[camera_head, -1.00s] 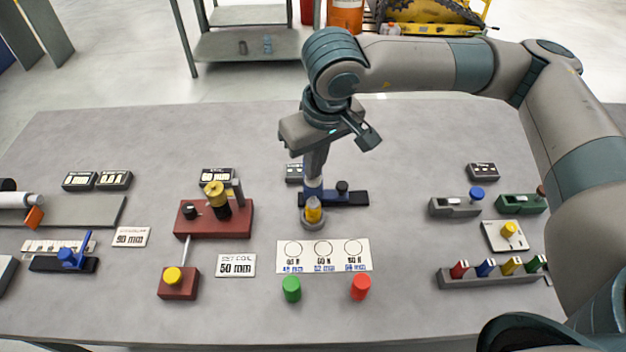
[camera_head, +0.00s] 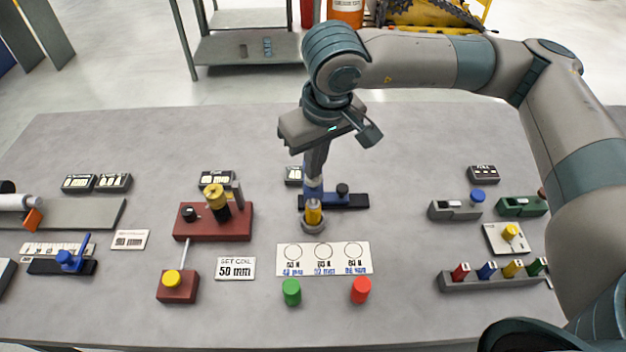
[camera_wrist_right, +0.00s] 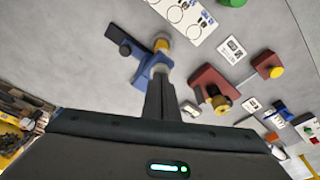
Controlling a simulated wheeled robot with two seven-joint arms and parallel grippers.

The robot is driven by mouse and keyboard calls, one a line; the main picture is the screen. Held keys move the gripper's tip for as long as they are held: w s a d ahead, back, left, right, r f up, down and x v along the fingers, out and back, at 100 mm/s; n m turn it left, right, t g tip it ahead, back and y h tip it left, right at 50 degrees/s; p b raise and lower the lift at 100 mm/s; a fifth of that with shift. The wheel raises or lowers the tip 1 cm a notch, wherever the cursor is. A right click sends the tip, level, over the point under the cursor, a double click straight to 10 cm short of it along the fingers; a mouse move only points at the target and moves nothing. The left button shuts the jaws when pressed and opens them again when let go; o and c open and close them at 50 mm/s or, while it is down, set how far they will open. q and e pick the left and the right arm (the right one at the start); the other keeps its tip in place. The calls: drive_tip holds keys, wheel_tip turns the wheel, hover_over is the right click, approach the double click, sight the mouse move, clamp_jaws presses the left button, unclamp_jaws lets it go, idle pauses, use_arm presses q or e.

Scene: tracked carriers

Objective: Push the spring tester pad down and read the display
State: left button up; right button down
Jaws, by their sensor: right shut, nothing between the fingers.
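The spring tester (camera_head: 347,201) has a blue and dark base with a black knob, and a yellow spring piece (camera_head: 313,213) standing in a grey round seat at its front. My right gripper (camera_head: 315,176) points straight down, shut and empty, with its tips at the light pad on top of the tester's blue part. Contact looks likely, but the fingers hide the exact gap. The tester also shows in the right wrist view (camera_wrist_right: 140,58), below the fingertips (camera_wrist_right: 160,78). A small dark display (camera_head: 293,174) behind the tester is partly hidden by the gripper; its reading is not legible. My left gripper is not in view.
A white card (camera_head: 323,259) with three circles lies in front of the tester, with green (camera_head: 291,292) and red (camera_head: 361,290) cylinders before it. A dark red coil device (camera_head: 213,222) stands left. Small fixtures (camera_head: 455,210) stand right.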

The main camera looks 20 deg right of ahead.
drive_tip(key=shift+r+p, duration=0.4)
drive_tip(key=shift+r, duration=1.65)
